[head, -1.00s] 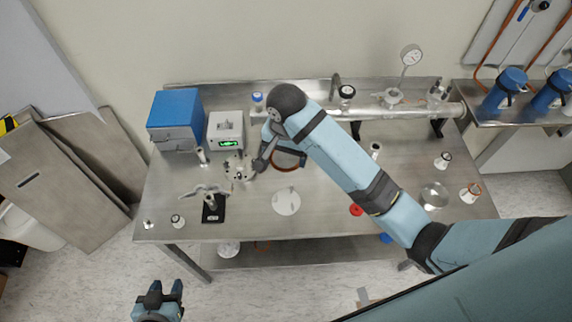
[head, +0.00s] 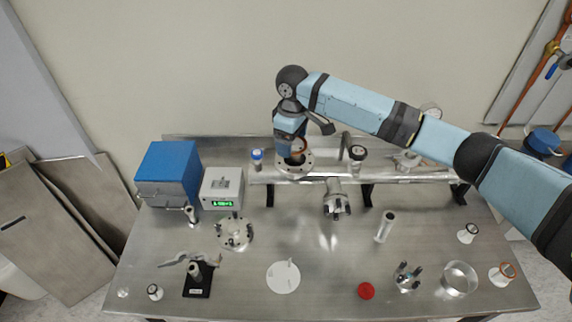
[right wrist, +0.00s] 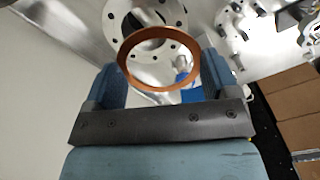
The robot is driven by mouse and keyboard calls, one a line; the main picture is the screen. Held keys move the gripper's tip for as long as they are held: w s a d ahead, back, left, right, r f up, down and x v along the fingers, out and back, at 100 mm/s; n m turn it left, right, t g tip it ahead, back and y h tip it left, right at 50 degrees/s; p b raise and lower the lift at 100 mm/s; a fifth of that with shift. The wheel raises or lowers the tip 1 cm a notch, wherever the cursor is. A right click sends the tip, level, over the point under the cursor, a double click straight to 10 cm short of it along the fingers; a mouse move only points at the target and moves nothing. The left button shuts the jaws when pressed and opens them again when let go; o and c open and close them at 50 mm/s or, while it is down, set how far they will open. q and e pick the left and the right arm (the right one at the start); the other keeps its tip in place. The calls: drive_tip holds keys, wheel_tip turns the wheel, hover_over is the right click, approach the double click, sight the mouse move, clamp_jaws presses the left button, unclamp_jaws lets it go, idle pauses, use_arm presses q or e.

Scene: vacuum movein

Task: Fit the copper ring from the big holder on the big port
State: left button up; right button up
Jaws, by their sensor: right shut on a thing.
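My right gripper (head: 298,150) is shut on the copper ring (right wrist: 158,87). In the right wrist view the ring sits between the two fingers, its opening clear, with a pale bolt-hole flange (right wrist: 178,14) behind it. In the head view a bit of the ring (head: 299,145) shows, above the flanged port (head: 297,168) at the left end of the steel tube; the gripper partly hides that port. I cannot tell whether ring and port touch. A round holder with upright pins (head: 235,232), probably the big one, stands empty of the ring on the bench. My left gripper is out of view.
The steel tube (head: 425,173) runs along the bench back, with a second port (head: 336,203) facing forward. A blue-topped box (head: 168,165) and a display unit (head: 221,187) stand left. A smaller pinned holder (head: 407,278), glass dish (head: 460,279) and red cap (head: 366,291) stand front right.

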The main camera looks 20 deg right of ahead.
drive_tip(key=shift+n, duration=0.4)
drive_tip(key=f+b, duration=0.1)
drive_tip(key=b, duration=0.1)
drive_tip(key=w+d+f+b, duration=0.1)
drive_tip(key=f+b, duration=0.2)
drive_tip(key=b, duration=0.1)
drive_tip(key=shift+w+d+f, duration=0.2)
drive_tip(key=shift+w, duration=0.05)
drive_tip(key=shift+f+p, duration=0.4)
drive_tip(key=shift+f, duration=0.3)
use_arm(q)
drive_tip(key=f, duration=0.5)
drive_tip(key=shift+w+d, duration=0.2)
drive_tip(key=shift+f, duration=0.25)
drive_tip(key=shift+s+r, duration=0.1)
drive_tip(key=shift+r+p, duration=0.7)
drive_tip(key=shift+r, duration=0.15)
